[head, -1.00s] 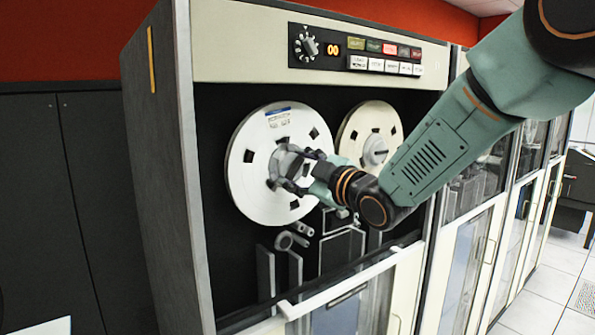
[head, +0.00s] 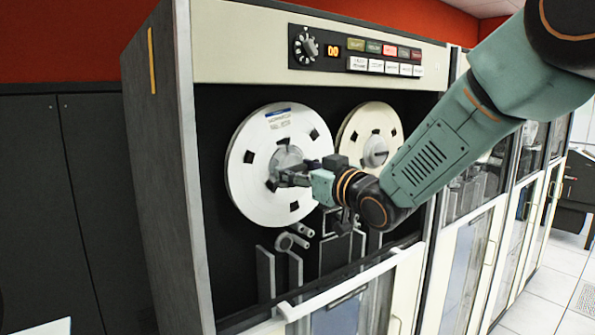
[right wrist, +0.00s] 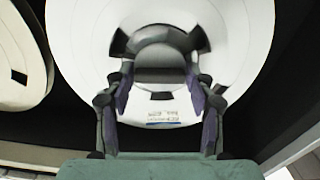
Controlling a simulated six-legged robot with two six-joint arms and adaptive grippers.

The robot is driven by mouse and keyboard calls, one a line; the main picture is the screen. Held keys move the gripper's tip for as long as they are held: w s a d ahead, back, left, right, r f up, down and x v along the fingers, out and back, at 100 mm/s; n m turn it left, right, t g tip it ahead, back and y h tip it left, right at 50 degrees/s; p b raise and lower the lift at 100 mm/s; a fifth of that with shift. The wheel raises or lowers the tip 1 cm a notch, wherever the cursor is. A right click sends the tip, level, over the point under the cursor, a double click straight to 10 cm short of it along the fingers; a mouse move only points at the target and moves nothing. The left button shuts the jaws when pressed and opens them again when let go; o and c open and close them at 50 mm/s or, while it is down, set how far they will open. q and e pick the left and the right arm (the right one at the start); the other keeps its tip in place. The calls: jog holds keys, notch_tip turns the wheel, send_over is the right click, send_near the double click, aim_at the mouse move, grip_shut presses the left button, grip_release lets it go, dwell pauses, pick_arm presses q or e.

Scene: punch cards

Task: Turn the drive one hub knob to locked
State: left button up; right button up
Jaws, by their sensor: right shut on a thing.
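The drive one hub knob (head: 286,157) is a grey knob at the centre of the left white tape reel (head: 247,185), which hangs upright on the drive front. My right gripper (head: 283,178) is at this hub and is shut on the knob, hiding part of it. In the right wrist view the two fingers (right wrist: 161,88) stand on either side of the grey knob (right wrist: 160,62). The reel's printed label shows below the knob there. I cannot tell from the knob's look whether it is locked. My left gripper is not in view.
A second reel (head: 357,125) with its own hub is close on the right. A control panel (head: 370,52) with a dial and coloured buttons is above. Tape guides (head: 285,240) and a glass door (head: 350,300) are below. Clear floor lies at the right.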

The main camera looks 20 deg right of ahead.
jog(key=shift+s+f+m, duration=0.1)
jog(key=shift+f+m, duration=0.4)
jog(key=shift+m, duration=0.2)
jog(key=o, duration=1.1)
jog(key=shift+s+d+r, duration=0.15)
jog(key=shift+s+r, duration=0.1)
jog(key=shift+r, duration=0.15)
jog(key=shift+w, duration=0.15)
jog(key=v, duration=1.2)
jog(key=shift+s+r, duration=0.1)
jog(key=shift+s, duration=0.1)
